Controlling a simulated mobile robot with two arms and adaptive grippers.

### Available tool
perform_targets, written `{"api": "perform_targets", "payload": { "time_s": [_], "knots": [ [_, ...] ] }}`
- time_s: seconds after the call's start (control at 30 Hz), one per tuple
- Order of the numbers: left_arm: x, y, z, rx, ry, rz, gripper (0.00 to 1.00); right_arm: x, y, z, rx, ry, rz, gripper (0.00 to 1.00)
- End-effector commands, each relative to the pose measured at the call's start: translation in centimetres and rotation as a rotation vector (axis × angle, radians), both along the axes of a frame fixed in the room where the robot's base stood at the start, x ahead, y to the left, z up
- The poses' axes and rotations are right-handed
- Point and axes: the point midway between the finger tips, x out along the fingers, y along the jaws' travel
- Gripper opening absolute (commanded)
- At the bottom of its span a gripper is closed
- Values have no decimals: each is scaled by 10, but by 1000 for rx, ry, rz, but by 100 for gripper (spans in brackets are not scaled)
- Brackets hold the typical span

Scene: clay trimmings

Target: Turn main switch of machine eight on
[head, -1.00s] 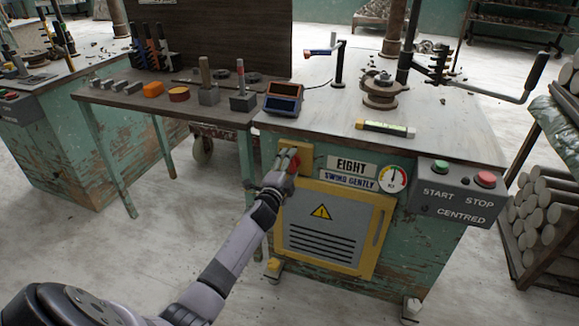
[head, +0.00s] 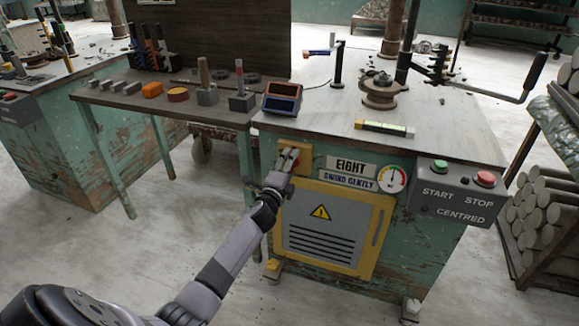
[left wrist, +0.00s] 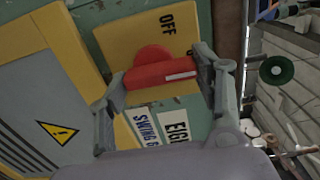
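Machine eight's main switch is a red rotary knob (left wrist: 160,72) with a bar handle on a yellow plate (left wrist: 110,35), left of the EIGHT sign (head: 350,165). In the left wrist view the word OFF stands above the knob. The white mark on the bar points right, toward another label mostly hidden by a finger. My left gripper (left wrist: 163,88) has one finger at each end of the bar, seemingly touching both. In the head view the left gripper (head: 287,160) is at the yellow plate (head: 304,150) and covers most of the knob. My right gripper is not in view.
A grey START/STOP box (head: 455,200) hangs at the bench's right corner, beside a round gauge (head: 392,179). A yellow-framed vent door (head: 330,228) lies below the switch. A side table (head: 130,98) with tools adjoins on the left. The floor in front is clear.

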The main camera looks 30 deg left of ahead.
Motion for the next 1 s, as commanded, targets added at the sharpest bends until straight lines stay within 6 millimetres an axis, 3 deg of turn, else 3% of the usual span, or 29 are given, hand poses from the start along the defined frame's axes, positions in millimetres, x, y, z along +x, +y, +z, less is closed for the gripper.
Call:
{"api": "perform_targets", "payload": {
  "time_s": [0.3,0.67,0.87,1.0],
  "knots": [
    [0,0,-1,2,1,0,80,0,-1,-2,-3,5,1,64],
    [-3,-1,-1,2,0,-1,80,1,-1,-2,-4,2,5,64],
    [-28,-7,-1,2,3,-3,80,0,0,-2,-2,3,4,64],
    [-57,-14,-2,1,3,-2,80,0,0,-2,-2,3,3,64]
  ]
}}
